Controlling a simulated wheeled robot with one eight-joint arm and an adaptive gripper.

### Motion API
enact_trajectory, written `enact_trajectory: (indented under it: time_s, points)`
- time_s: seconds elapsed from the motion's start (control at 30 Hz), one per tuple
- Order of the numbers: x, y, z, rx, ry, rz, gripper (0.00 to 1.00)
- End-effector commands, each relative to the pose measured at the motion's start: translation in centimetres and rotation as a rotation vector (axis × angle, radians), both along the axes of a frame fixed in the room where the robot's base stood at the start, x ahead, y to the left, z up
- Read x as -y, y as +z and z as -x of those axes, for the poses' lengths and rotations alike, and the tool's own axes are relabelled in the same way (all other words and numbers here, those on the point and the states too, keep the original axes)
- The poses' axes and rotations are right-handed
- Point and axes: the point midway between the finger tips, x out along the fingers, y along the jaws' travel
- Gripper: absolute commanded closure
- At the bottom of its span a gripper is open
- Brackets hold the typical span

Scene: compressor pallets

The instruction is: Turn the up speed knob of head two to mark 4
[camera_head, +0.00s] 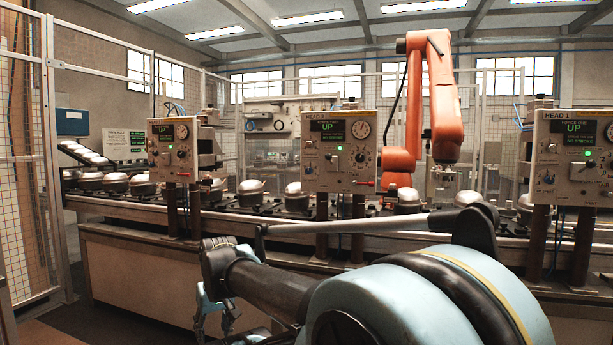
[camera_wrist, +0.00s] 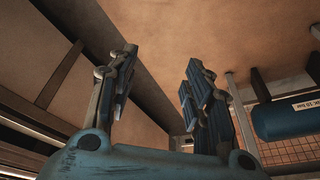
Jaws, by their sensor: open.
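The head two panel (camera_head: 318,182) is the middle grey control box in the head view, its label partly legible. It has a screen reading UP (camera_head: 328,126), a round white dial (camera_head: 362,125) and a lit green button (camera_head: 340,148). A dark knob (camera_head: 359,160) sits at its right and a smaller knob (camera_head: 309,168) at its left. Knob labels and marks are too small to read, so I cannot tell which is up speed. My gripper (camera_wrist: 160,75) is open and empty in the wrist view. In the head view it hangs low, left of and below the panel, partly hidden by my arm.
Similar panels stand left (camera_head: 174,153) and right, the latter marked HEAD 1 (camera_head: 573,155). A conveyor with several metal domes (camera_head: 297,196) runs behind the panels. An orange robot arm (camera_head: 432,95) stands behind. Mesh fencing (camera_head: 22,160) is at the left. The wrist view shows a blue cylinder (camera_wrist: 285,119).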

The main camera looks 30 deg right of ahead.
Motion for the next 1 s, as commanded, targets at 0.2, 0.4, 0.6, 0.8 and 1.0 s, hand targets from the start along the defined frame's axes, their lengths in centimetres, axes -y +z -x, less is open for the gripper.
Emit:
enact_trajectory:
  time_s: [0.2,0.4,0.6,0.8,1.0]
  points:
    - [-0.1,4.6,-9.9,0.282,-0.013,-0.069,0.54]
    - [1.9,9.9,-18.6,0.558,-0.061,-0.093,0.54]
    - [6.1,15.5,-25.8,0.828,-0.148,-0.073,0.54]
    - [12.2,20.8,-31.0,1.082,-0.276,-0.008,0.54]
    - [19.6,25.2,-33.7,1.309,-0.438,0.101,0.54]
